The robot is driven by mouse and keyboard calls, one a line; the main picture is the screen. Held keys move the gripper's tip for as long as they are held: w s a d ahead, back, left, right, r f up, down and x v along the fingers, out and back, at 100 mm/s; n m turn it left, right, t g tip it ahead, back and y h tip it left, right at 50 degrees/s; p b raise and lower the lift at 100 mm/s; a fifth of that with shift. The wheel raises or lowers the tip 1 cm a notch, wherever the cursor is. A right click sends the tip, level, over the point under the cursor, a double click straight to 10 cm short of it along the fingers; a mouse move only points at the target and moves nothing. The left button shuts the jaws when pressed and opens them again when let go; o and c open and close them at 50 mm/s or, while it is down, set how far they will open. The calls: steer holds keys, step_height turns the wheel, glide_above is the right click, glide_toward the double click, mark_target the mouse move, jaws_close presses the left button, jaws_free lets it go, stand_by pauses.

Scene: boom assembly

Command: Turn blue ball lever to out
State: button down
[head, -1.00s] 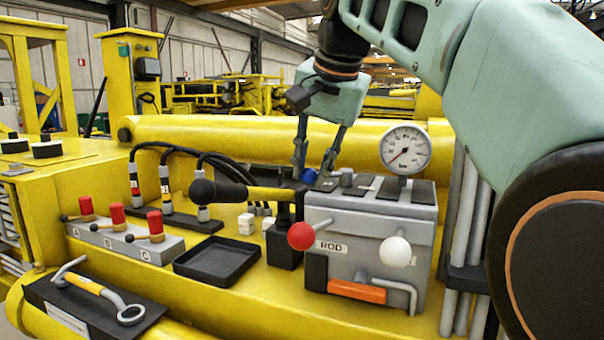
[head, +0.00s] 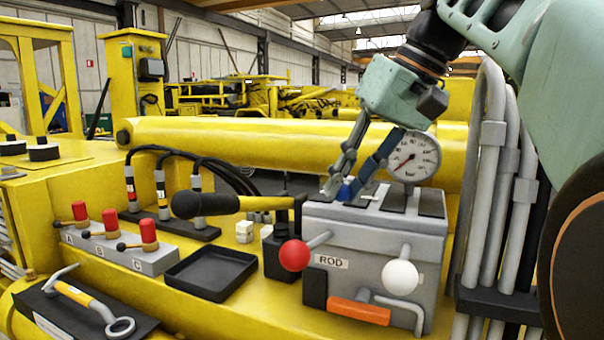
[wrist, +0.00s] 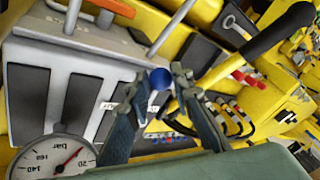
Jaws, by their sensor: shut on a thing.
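The blue ball (head: 347,188) of the lever shows at the top left corner of the grey valve box (head: 375,240) in the head view. In the wrist view the blue ball (wrist: 160,78) sits between my two fingertips. My gripper (head: 347,186) reaches down from the upper right, tilted, with its fingers shut on the blue ball lever. The fingers also show in the wrist view (wrist: 158,80). The lever's shaft is mostly hidden by the fingers.
A pressure gauge (head: 412,157) stands close to the right of my fingers. A red ball lever (head: 294,255) and a white ball lever (head: 399,277) stick out from the box front. A black-gripped handle (head: 205,205) lies to the left. A black tray (head: 211,273) is empty.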

steer(key=shift+w+r, duration=0.1)
steer(key=shift+r, duration=0.2)
steer(key=c, duration=1.7)
jaws_free()
steer(key=shift+a+f, duration=0.1)
steer(key=shift+f, duration=0.05)
steer(key=shift+f, duration=0.1)
